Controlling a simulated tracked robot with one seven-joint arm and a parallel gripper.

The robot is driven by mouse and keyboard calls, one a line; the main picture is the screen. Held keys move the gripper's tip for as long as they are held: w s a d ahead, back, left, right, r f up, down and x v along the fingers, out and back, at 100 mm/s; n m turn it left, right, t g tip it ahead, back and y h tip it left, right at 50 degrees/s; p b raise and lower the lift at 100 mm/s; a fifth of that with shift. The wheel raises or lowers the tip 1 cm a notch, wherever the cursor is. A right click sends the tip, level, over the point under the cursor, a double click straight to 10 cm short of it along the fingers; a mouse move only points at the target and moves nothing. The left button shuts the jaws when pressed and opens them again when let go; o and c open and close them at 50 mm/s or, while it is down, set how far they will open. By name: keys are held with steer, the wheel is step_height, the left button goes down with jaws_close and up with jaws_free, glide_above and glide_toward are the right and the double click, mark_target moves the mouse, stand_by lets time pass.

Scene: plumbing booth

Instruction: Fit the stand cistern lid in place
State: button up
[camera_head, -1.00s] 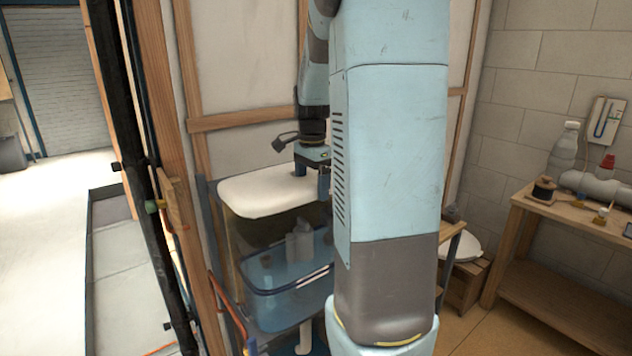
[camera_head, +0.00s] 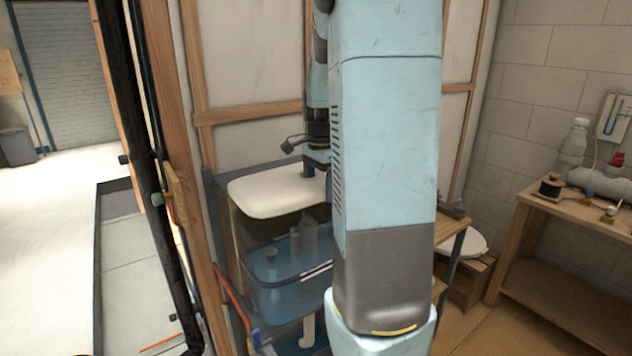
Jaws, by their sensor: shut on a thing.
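The white cistern lid (camera_head: 270,192) is held roughly level above the clear, blue-tinted cistern (camera_head: 270,285). My gripper (camera_head: 312,172) is at the lid's right part and is shut on it; my arm hides the lid's right end. The cistern has a dark blue rim, and grey fittings (camera_head: 308,238) stand inside it. A gap shows between the lid and the cistern's rim. The cistern's right side is hidden behind my arm.
A wooden stud frame (camera_head: 250,112) with pale panels stands behind. A black pipe (camera_head: 150,190) runs down at the left. A wooden bench (camera_head: 580,235) with bottles and a spool is at the right. A white toilet seat or bowl (camera_head: 470,240) sits behind my arm.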

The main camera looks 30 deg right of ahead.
step_height(320, 180, down, 7)
steer(key=shift+f, duration=0.2)
stand_by(0.8)
stand_by(0.6)
steer(key=o, duration=1.6)
steer(key=shift+c, duration=0.2)
steer(key=shift+f, duration=0.1)
step_height(320, 180, up, 14)
steer(key=shift+f, duration=0.1)
